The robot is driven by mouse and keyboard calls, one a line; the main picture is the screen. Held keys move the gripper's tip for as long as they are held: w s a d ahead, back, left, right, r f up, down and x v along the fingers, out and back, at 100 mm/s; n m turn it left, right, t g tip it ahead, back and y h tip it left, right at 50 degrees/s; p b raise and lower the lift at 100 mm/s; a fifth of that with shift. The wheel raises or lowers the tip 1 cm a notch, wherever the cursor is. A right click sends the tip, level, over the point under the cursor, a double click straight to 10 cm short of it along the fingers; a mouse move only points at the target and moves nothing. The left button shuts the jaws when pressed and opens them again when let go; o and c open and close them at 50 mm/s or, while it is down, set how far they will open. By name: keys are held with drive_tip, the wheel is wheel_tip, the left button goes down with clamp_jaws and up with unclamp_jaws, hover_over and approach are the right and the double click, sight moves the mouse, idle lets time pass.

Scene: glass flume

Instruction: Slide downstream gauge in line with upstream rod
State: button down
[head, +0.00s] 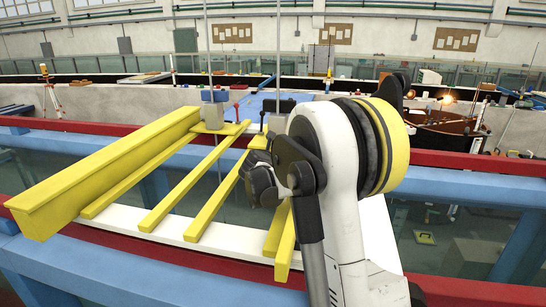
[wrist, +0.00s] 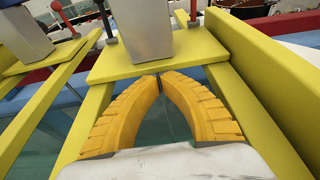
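Two gauges with grey blocks and thin upright rods ride on yellow rails. The left gauge (head: 214,96) stands farther back beside a thick yellow beam (head: 110,170); the right gauge (head: 277,123) is partly hidden by my arm. I cannot tell which is downstream. In the wrist view the right gauge's block (wrist: 145,30) stands on a yellow plate (wrist: 125,62) across two rails; the left gauge's block (wrist: 22,38) shows at upper left. My gripper (wrist: 160,77) has its yellow fingertips together at the plate's near edge. A thin dark line shows between them; whether they hold anything is unclear.
Yellow rails (head: 190,185) run towards me over a white ledge (head: 225,240) and a red beam (head: 180,265). The rails nearer me look clear.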

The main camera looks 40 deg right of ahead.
idle(0.3)
drive_tip(key=w+d+b, duration=0.1)
drive_tip(key=w+d, duration=0.2)
drive_tip(key=d, duration=0.1)
drive_tip(key=w+d+b, duration=0.2)
drive_tip(key=w+d, duration=0.2)
drive_tip(key=shift+w+d, duration=0.1)
drive_tip(key=shift+w, duration=0.05)
